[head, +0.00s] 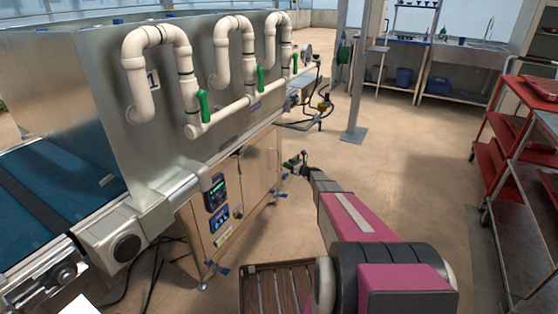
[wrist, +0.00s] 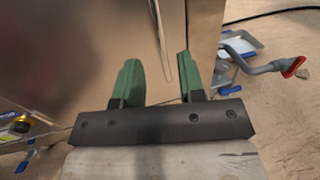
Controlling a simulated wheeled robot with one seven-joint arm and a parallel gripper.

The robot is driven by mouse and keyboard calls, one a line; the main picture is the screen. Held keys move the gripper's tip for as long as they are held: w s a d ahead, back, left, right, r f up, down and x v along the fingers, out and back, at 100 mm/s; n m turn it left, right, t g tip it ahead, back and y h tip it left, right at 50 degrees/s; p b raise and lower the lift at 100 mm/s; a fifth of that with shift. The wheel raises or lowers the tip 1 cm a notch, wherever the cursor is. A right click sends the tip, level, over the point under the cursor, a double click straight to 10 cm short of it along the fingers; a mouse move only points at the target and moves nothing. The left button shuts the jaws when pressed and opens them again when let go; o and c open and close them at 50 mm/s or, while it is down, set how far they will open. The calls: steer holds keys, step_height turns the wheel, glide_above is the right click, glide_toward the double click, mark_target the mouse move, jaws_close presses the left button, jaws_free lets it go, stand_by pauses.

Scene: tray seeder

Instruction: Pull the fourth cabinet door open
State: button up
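The metal cabinet (head: 225,220) stands under the tray seeder, with its front facing my arm. Its far-right door (head: 262,165) looks closed in the head view. My gripper (head: 297,162) is near the far end of the cabinet front. In the wrist view my gripper (wrist: 158,65) has its two green fingers apart with a clear gap. A slim upright metal handle (wrist: 160,40) on the shiny door panel (wrist: 80,45) appears between the fingers. I see no finger closed on it, and cannot tell how deep it sits between them.
White pipes with green valves (head: 203,106) run above the cabinet. A control panel (head: 216,192) is on its near end. A red cart (head: 495,150) stands right; the floor between is open.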

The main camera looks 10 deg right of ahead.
steer(key=x, duration=0.8)
steer(key=shift+a, duration=0.15)
jaws_close()
